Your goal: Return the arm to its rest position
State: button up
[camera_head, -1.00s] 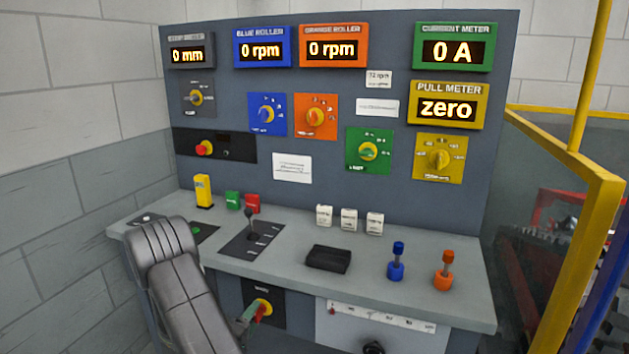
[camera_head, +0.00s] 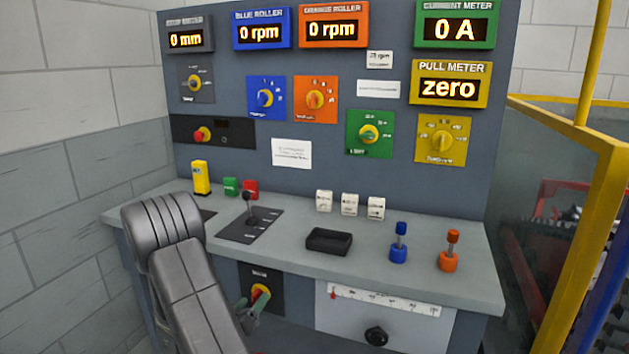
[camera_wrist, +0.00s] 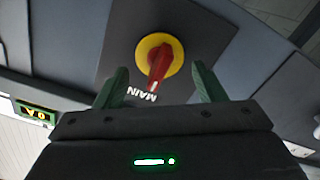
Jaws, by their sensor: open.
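My arm (camera_head: 180,262) rises at the lower left of the head view, in front of the console desk. My gripper (camera_wrist: 158,80) is open and empty in the wrist view, with a green finger on each side. A red handle on a yellow disc, the main switch (camera_wrist: 160,58), shows beyond the fingers and apart from them. In the head view the main switch (camera_head: 260,292) sits on a black plate on the desk's front. My gripper (camera_head: 252,310) shows there just in front of it, partly hidden by my arm.
The grey desk (camera_head: 380,270) carries a black tray (camera_head: 329,241), a blue lever (camera_head: 399,243), an orange lever (camera_head: 450,251) and a black lever (camera_head: 251,213). A yellow frame (camera_head: 595,215) stands at the right. A block wall (camera_head: 75,120) is at the left.

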jog(key=m+b, duration=0.2)
jog(key=m, duration=0.1)
jog(key=shift+d+f+m, duration=0.1)
jog(key=shift+f+m, duration=0.05)
jog(key=shift+m, duration=0.15)
jog(key=shift+m+b, duration=0.7)
jog(key=shift+r, duration=0.25)
